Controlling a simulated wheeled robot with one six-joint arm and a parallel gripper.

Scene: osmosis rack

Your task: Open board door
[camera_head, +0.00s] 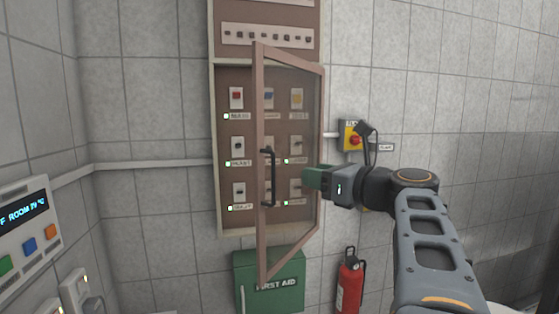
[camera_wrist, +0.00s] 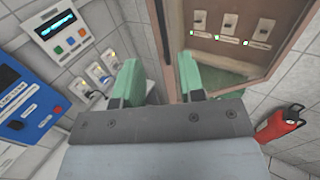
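The board door (camera_head: 290,160) is a brown-framed glass door on the wall switch board (camera_head: 225,140). It stands swung out from the board, its left edge toward me and its right edge near the board. A dark vertical handle (camera_head: 268,178) is near its left edge. My gripper (camera_head: 316,179) has green fingers and overlaps the door's right side in the head view, right of the handle. In the wrist view the fingers (camera_wrist: 158,80) are spread apart, with a door frame bar (camera_wrist: 163,45) showing between them. I cannot tell whether a finger touches the door.
A green first aid box (camera_head: 285,283) is below the board, with a red extinguisher (camera_head: 349,285) to its right. A yellow box with a red button (camera_head: 353,139) is on the wall near my arm. A room control panel (camera_head: 25,235) is at left.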

